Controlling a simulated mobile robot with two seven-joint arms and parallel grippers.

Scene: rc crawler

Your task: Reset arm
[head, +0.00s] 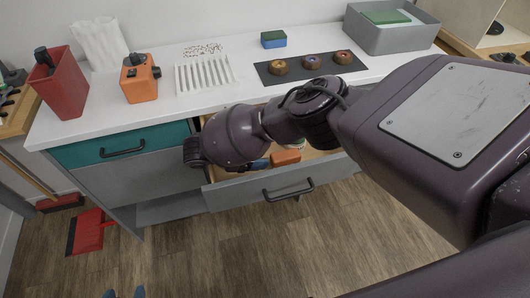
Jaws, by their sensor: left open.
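My left gripper (125,293) shows only as two blue-grey fingertips at the bottom edge, apart from each other with nothing between them, above the wood floor. My right arm (235,135) comes in from the right and bends across the front of the counter, over the open drawer (235,192). I cannot make out its gripper. An orange item (286,157) lies in the drawer, and a small blue piece (260,163) shows beside it. The arm hides much of the drawer's inside.
On the white counter stand a red container (62,88), an orange block-like holder (140,80), a white rack (205,75), a dark tray (275,75) with donuts, a blue-green sponge (273,39) and a grey bin (385,38). A red dustpan (88,232) lies on the floor at left.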

